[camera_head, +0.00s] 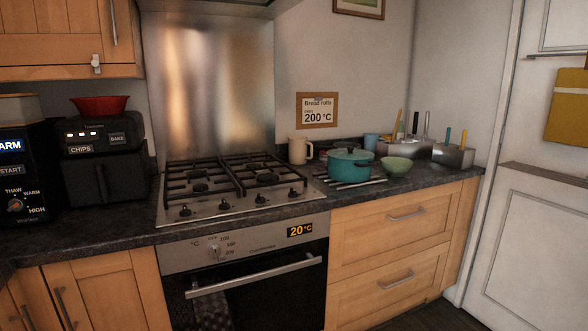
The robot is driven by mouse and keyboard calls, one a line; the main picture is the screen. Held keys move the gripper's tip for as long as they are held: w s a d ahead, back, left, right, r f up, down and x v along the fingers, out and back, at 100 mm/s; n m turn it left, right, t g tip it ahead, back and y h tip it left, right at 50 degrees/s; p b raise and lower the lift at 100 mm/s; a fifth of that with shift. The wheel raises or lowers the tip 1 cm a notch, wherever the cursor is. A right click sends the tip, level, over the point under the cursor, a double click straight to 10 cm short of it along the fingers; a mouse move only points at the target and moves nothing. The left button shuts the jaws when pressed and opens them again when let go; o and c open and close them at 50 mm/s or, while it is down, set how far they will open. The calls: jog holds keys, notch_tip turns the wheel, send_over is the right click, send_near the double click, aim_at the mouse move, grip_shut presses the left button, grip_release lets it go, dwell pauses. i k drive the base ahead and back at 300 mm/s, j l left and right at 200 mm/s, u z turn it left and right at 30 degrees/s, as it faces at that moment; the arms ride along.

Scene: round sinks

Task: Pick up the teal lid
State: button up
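A teal pot (346,178) stands on the dark worktop to the right of the hob. The teal lid (350,157) sits on top of the pot, closing it. My gripper and arm are not in this view.
A green bowl (396,166) stands close to the pot's right side. A cream mug (298,150) and a blue cup (371,141) stand behind it. Metal utensil holders (453,155) fill the back right corner. The gas hob (233,185) is on the left. A little bare worktop (430,176) shows at the front right.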

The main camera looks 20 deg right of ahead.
aim_at(350, 153)
jog(key=i+j+z, duration=0.1)
jog(key=i, duration=1.65)
